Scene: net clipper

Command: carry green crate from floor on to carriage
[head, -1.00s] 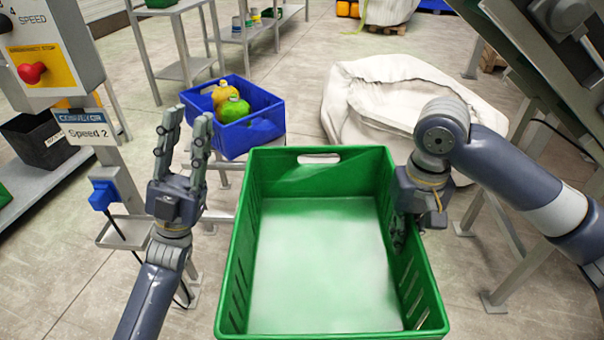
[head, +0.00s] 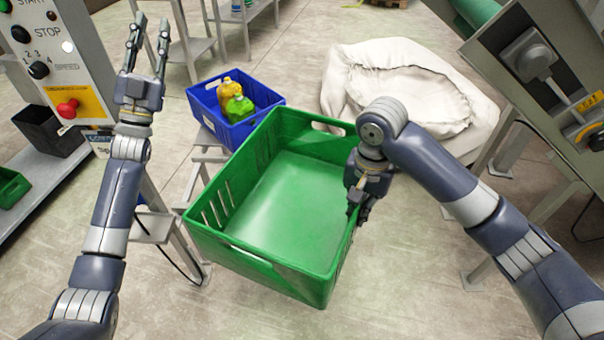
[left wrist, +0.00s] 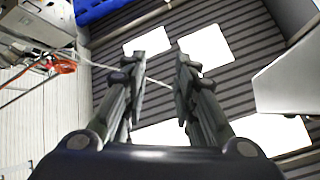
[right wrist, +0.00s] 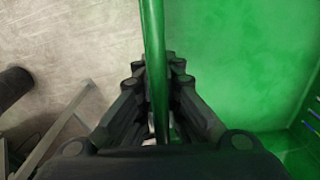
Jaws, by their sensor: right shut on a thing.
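The green crate (head: 262,268) is empty and sits turned and tilted in the middle of the head view, seemingly above the floor. My right gripper (head: 358,208) is shut on its right wall; in the right wrist view the fingers (right wrist: 156,75) pinch the crate's green rim (right wrist: 153,25) from both sides. My left gripper (head: 150,22) is raised at the upper left, away from the crate. Its fingers (left wrist: 160,60) stand apart and empty in the left wrist view. I cannot clearly pick out the carriage; a grey metal frame (head: 197,178) shows behind the crate's left side.
A blue crate (head: 208,112) with a yellow bottle and a green bottle stands behind the green crate. A white sack (head: 375,70) lies at the back right. A control panel (head: 40,50) stands at left, machinery (head: 535,55) at right. The front floor (head: 400,290) is clear.

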